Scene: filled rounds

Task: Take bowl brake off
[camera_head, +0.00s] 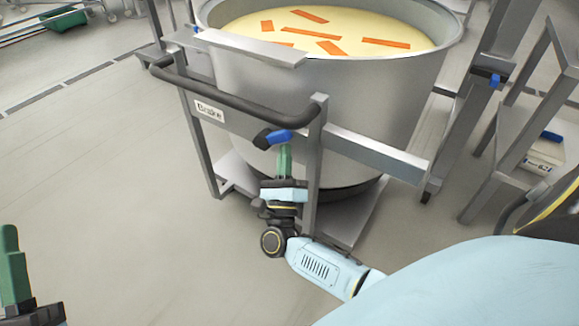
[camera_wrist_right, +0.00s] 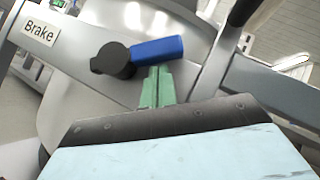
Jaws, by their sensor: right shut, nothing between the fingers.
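The large metal bowl (camera_head: 310,105) sits in a wheeled grey frame and holds a pale yellow filling with orange strips. The brake lever, a blue handle (camera_head: 279,136) on a black pivot (camera_head: 262,138), is on the frame's rail near the "Brake" label (camera_head: 209,111). In the right wrist view the blue handle (camera_wrist_right: 157,49) points right from the black pivot (camera_wrist_right: 112,60). My right gripper (camera_head: 284,149) is shut with green fingers, its tips at the underside of the blue handle; contact is unclear. My left gripper (camera_head: 12,262) shows only partly at the left edge.
A black push bar (camera_head: 235,102) curves above the brake rail. A second blue-tipped part (camera_head: 494,80) is on the right post. A metal stand (camera_head: 515,140) is at the right.

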